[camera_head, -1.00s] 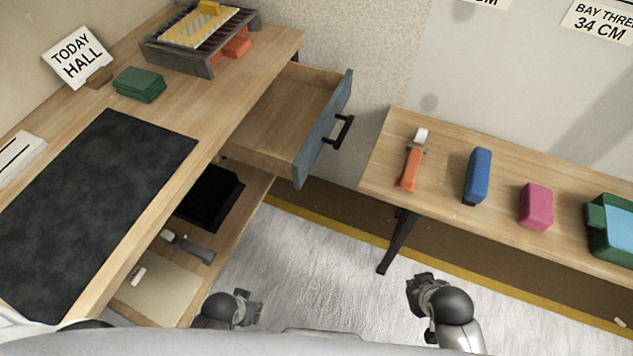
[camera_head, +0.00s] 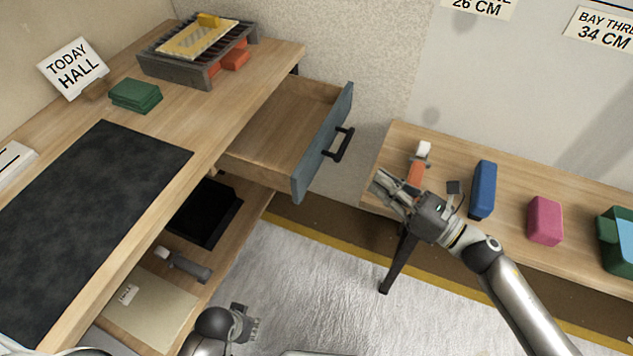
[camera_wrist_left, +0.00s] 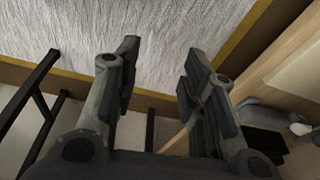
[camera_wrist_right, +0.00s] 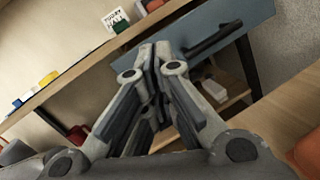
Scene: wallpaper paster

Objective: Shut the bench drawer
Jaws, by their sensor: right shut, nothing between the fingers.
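The bench drawer (camera_head: 283,133) is pulled out of the bench (camera_head: 212,112), empty inside as far as I can see. Its blue-grey front (camera_head: 322,143) carries a black bar handle (camera_head: 342,145). In the right wrist view the drawer front (camera_wrist_right: 247,17) and handle (camera_wrist_right: 212,40) show beyond the fingers. My right gripper (camera_head: 384,185) is shut and empty, to the right of the drawer front and apart from it, above the left end of the side table. My left gripper (camera_head: 249,324) is low near the bottom edge; its fingers stand apart and empty in the left wrist view (camera_wrist_left: 160,85).
The side table (camera_head: 390,140) holds an orange-handled tool (camera_head: 417,170), a blue block (camera_head: 483,190), a pink block (camera_head: 545,220) and a green bin (camera_head: 612,240). A grey rack (camera_head: 180,70) and green pads (camera_head: 136,95) sit on the bench. The floor between is clear.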

